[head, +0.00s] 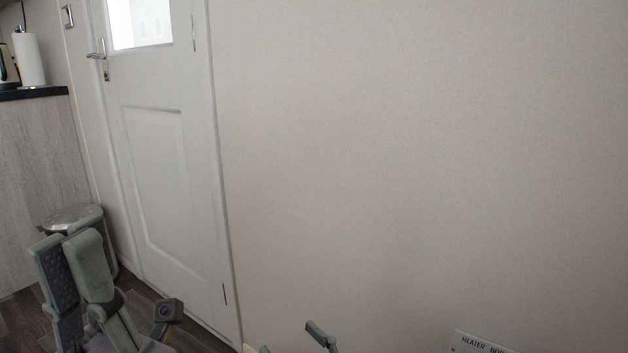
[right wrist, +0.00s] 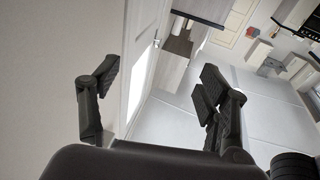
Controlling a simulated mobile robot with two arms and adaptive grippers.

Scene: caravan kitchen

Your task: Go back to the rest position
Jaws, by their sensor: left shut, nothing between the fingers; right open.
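My left gripper (head: 66,242) is at the lower left of the head view, pointing up, with its two grey fingers together and nothing held between them. My right gripper shows only as fingertips (head: 292,340) at the bottom edge of the head view, in front of the plain wall. In the right wrist view my right gripper (right wrist: 155,85) has its dark fingers spread wide apart with nothing between them. The rest of my right arm is out of the head view.
A white door (head: 160,180) with a window stands at the left, beside a bare beige wall (head: 420,150). A bin (head: 72,214) stands behind my left gripper. A counter (head: 35,92) holds a paper roll (head: 29,62). A sign (head: 478,343) shows low right.

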